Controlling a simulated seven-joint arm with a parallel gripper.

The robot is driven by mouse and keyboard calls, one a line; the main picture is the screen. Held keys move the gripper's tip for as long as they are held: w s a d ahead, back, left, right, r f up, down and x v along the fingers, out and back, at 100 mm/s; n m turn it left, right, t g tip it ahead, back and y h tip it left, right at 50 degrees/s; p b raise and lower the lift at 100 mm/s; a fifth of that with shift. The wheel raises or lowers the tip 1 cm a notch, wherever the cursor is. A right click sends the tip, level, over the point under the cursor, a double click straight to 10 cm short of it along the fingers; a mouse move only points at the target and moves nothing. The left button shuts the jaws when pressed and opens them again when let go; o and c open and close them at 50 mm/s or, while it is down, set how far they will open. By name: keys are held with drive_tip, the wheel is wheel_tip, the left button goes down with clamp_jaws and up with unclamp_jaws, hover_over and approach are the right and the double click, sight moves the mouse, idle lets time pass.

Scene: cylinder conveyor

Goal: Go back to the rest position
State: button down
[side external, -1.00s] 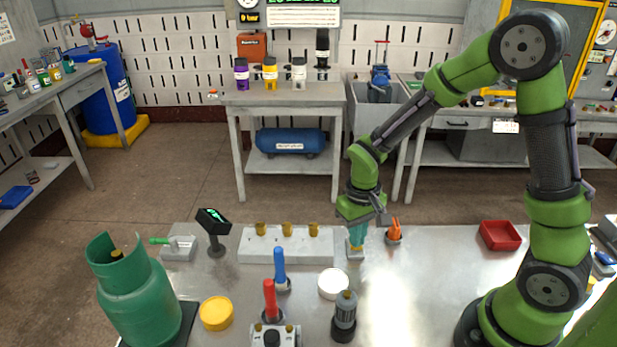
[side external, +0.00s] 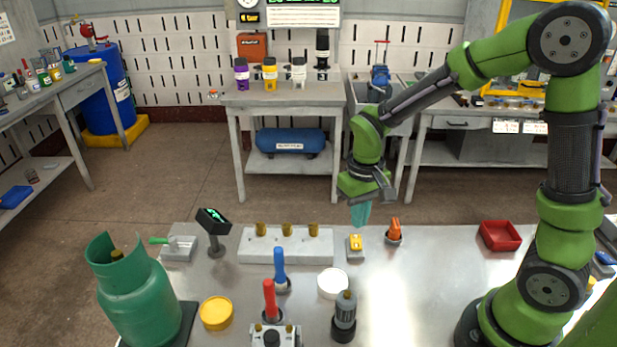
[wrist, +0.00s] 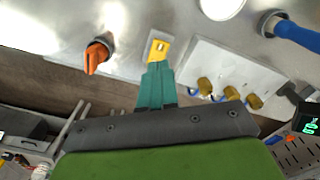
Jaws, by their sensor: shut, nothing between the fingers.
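My gripper (side external: 361,214) has teal fingers pointing down and is raised above the far edge of the metal table. Its fingers are together with nothing between them. It also shows in the wrist view (wrist: 157,72). Below the fingertips, apart from them, a small yellow-topped switch on a white base (side external: 355,242) sits on the table; it also shows in the wrist view (wrist: 158,50). An orange-handled knob (side external: 394,230) stands to its right, also in the wrist view (wrist: 97,55).
A block with brass knobs (side external: 287,247) lies left of the switch. A red tray (side external: 500,236) is at right. Blue (side external: 279,262) and red (side external: 269,297) levers, a white disc (side external: 333,284), a grey cylinder (side external: 344,315) and a green tank (side external: 135,297) stand nearer. Space above the table is clear.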

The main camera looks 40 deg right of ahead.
drive_tip(key=shift+r, duration=0.65)
drive_tip(key=shift+s+a+f, duration=0.15)
drive_tip(key=shift+s, duration=0.2)
drive_tip(key=s+a+r+t+y, duration=0.1)
drive_tip(key=s+r+t, duration=0.2)
drive_tip(key=r, duration=0.4)
drive_tip(key=s+a+r+m+t+y, duration=0.1)
drive_tip(key=s+r+t, duration=0.3)
drive_tip(key=s+r, duration=0.2)
drive_tip(key=shift+s+r, duration=0.3)
drive_tip(key=shift+r, duration=0.5)
drive_tip(key=shift+f, duration=0.1)
